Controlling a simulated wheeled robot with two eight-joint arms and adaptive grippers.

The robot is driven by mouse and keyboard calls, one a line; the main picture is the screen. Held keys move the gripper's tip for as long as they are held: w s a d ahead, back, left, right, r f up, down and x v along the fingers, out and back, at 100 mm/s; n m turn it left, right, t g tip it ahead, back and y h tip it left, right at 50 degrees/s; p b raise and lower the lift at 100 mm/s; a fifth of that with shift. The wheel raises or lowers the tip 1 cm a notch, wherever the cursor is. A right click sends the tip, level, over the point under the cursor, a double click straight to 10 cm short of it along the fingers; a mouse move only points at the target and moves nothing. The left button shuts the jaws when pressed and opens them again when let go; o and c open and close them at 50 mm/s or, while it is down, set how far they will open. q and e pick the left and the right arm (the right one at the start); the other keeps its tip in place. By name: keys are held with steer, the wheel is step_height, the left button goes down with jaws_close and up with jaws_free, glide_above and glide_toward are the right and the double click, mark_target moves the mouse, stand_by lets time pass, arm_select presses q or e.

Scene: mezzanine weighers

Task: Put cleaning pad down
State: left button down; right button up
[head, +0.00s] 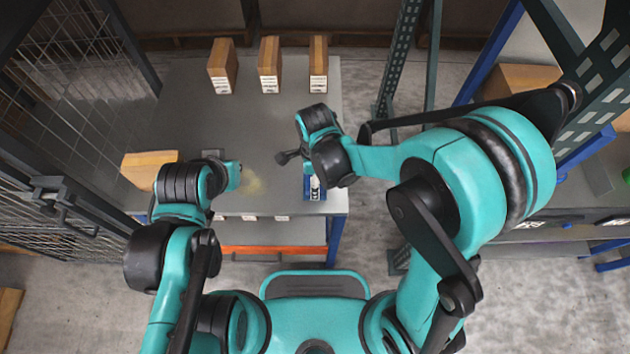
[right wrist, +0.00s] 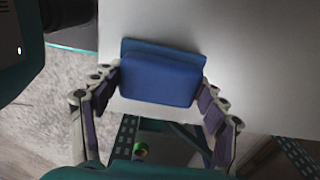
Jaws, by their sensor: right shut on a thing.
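The blue cleaning pad (right wrist: 158,80) sits between the two fingers of my right gripper (right wrist: 160,88) in the right wrist view. The gripper is shut on it, with one finger at each side. The pad is over the grey table (head: 190,110) near its front right corner; I cannot tell whether it touches the top. In the head view my right gripper (head: 314,185) is mostly hidden by its wrist, with a little blue showing. My left gripper (head: 236,176) is low over the table's left front part, and its fingers are not clear.
Three brown boxes (head: 269,65) stand along the table's back. Another box (head: 147,168) is at the left edge. A yellowish stain (head: 257,186) lies between my arms. Mesh fencing (head: 75,60) borders the left, and a shelving rack (head: 590,80) stands to the right. The table's middle is clear.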

steer(key=shift+f, duration=0.35)
steer(key=shift+r, duration=0.1)
steer(key=o, duration=0.9)
steer(key=shift+f, duration=0.2)
steer(key=o, duration=0.4)
steer(key=shift+r, duration=0.1)
